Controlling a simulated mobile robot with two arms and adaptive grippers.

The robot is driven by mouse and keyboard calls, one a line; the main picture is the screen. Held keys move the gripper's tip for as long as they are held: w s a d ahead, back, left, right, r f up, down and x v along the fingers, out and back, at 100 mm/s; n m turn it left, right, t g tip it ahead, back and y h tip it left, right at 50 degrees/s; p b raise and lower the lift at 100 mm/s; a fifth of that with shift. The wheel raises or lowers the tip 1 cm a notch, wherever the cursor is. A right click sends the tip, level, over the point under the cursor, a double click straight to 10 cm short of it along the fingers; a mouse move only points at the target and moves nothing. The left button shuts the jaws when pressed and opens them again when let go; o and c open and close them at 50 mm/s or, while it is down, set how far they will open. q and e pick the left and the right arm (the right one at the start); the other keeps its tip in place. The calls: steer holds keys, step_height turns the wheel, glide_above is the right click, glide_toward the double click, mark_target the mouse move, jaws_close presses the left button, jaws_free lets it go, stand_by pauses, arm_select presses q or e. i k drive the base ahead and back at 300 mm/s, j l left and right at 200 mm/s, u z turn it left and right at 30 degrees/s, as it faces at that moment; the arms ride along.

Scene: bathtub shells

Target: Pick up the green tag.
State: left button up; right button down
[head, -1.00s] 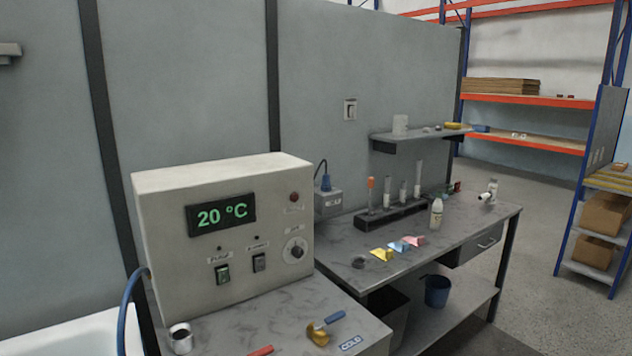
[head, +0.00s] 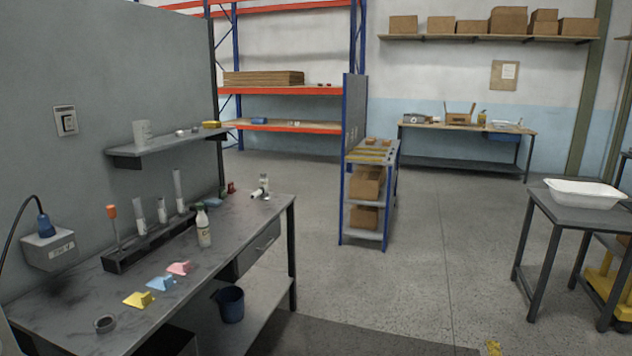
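I cannot make out a green tag in the head view. On the grey workbench (head: 95,333) at the left lie three small wedge-shaped pieces: a yellow piece (head: 138,299), a light blue piece (head: 160,283) and a pink piece (head: 179,268). A dark ring (head: 105,324) lies near them. Neither of my grippers is in view.
The workbench also holds a tube rack (head: 150,246) and a white bottle (head: 203,228). A blue bucket (head: 230,304) stands on its lower shelf. A blue-framed shelf unit (head: 367,203) and a dark table with a white basin (head: 584,194) stand beyond. The floor between is clear.

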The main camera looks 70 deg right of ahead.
mark_target(223, 191)
steer(key=l+z, duration=0.1)
steer(key=l, duration=0.35)
steer(key=i+l+z, duration=0.15)
steer(key=l, duration=0.25)
steer(key=l+z, duration=0.1)
steer(key=l, duration=0.35)
steer(key=i+l+z, duration=0.1)
steer(key=l, duration=0.3)
steer(key=i+l+z, duration=0.1)
steer(key=l, duration=0.35)
steer(key=i+l+z, duration=0.15)
steer(key=l, duration=0.25)
steer(key=i+l+z, duration=0.1)
steer(key=l, duration=0.3)
steer(key=i+l+z, duration=0.1)
steer(key=l, duration=0.25)
steer(key=i+l, duration=0.15)
steer(key=l, duration=0.25)
steer(key=i+l, duration=0.2)
steer(key=l, duration=0.15)
steer(key=i+l, duration=0.15)
steer(key=l, duration=0.25)
